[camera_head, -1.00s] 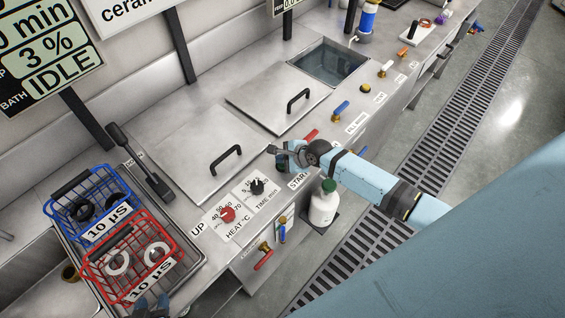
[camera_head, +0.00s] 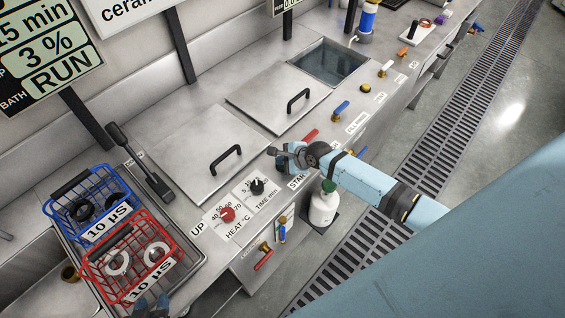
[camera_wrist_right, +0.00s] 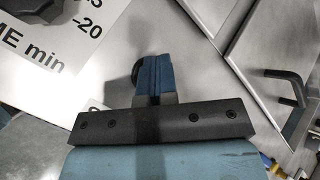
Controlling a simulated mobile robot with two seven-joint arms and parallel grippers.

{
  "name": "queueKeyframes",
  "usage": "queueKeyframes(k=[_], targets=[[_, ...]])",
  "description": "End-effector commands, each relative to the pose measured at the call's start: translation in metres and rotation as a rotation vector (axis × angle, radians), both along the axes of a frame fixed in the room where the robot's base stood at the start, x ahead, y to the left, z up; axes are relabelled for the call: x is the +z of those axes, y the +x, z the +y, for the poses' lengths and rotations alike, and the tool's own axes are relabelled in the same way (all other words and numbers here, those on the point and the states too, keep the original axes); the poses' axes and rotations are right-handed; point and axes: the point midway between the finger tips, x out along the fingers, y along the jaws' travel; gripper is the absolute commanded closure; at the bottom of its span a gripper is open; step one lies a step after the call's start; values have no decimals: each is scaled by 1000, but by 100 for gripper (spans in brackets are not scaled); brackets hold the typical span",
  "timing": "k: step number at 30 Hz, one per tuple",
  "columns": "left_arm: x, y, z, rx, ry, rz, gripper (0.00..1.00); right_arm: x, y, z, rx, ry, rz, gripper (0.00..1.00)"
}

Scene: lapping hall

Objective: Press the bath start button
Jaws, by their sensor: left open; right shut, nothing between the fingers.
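The START label (camera_head: 297,181) is on the front panel strip, to the right of the time knob (camera_head: 257,186). My right gripper (camera_head: 281,158) is shut and empty, with its tips low over the panel just above this label. In the right wrist view the closed fingers (camera_wrist_right: 152,78) point at the panel, and a dark rounded piece shows partly behind them. The button itself is hidden or cannot be made out, so contact cannot be told. The bath display (camera_head: 50,50) reads RUN and 3 %. My left gripper (camera_head: 152,305) is open at the bottom edge, mostly out of frame.
A red basket (camera_head: 129,262) and a blue basket (camera_head: 91,206) stand in a tray at the left. The red heat knob (camera_head: 227,214) is left of the time knob. Two handled lids cover tanks behind. A white bottle (camera_head: 323,208) stands below my right arm.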

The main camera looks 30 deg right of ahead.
Motion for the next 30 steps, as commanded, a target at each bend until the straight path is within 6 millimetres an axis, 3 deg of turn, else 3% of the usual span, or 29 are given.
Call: queueKeyframes(k=[18,30], targets=[[24,0,0,0,0,0,57,19,0,0,-1,0,2,100],[26,0,0,0,0,0,57,21,0,0,0,0,0,100]])
